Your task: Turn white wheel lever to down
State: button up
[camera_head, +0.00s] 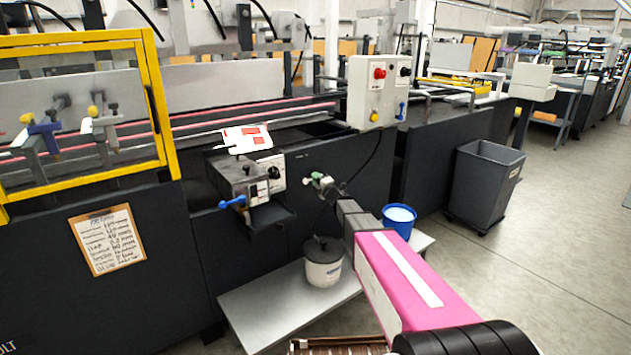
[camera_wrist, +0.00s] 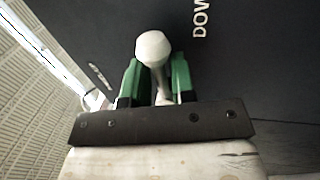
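The white lever shows in the wrist view as a round white knob (camera_wrist: 152,47) on a thin pale stem, in front of a dark panel. My gripper (camera_wrist: 158,75) has two green fingers, one on each side of the stem. They stand apart, with a narrow gap visible at the left of the stem; contact on the right side is unclear. In the head view my gripper (camera_head: 318,182) is at the front of the dark machine, right of a small control unit. The lever is too small there to make out clearly.
White lettering, partly cut off, reads "DOW" (camera_wrist: 201,18) on the panel. A blue-handled lever (camera_head: 232,202) sits left of my gripper. Below are a white pot (camera_head: 322,264) and a blue bucket (camera_head: 399,222) on a grey platform (camera_head: 262,306). A grey bin (camera_head: 485,185) stands right.

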jog(key=shift+o, duration=1)
jog(key=shift+s+d, duration=0.1)
jog(key=v, duration=1)
jog(key=shift+s+d, duration=0.15)
jog(key=shift+d, duration=0.05)
jog(key=shift+f, duration=0.15)
